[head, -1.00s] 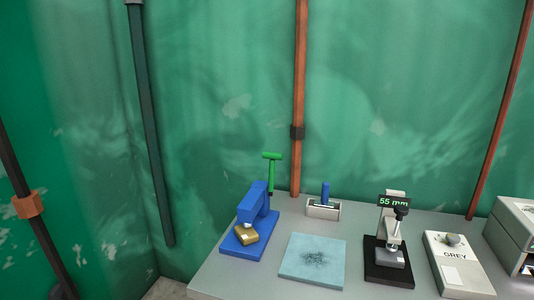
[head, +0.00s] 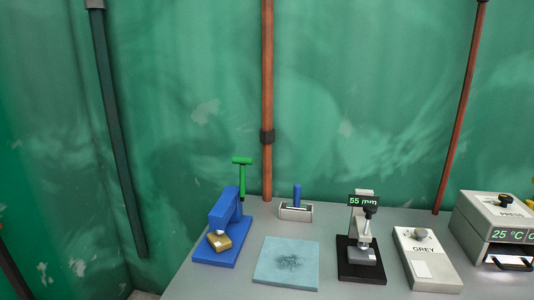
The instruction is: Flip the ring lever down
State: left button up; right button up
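No part in view is plainly marked as the ring lever. A green T-shaped handle (head: 242,162) stands upright behind a blue press-like device (head: 229,222) at the left of the table; I cannot tell whether the two are joined. A black-based device (head: 362,270) with a "55 mm" display (head: 363,201) has a dark knob (head: 370,210) on its upper part. A grey box marked "PRESS" (head: 500,212) at the right edge has a black knob (head: 506,200) on top and reads 25 °C. Neither of my grippers is in view.
Pipes (head: 267,100) run up the green wall.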

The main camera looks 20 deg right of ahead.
aim_at(242, 161)
jog(key=i+j+z, duration=0.15)
jog(key=z, duration=0.25)
jog(key=i+j+z, duration=0.15)
jog(key=z, duration=0.2)
jog(key=i+j+z, duration=0.1)
jog(key=j+z, duration=0.5)
jog(key=z, duration=0.2)
jog(key=j+z, duration=0.5)
jog(key=j, duration=2.9)
jog(key=l, duration=0.3)
jog(key=i+l, duration=0.15)
jog(key=l, duration=0.15)
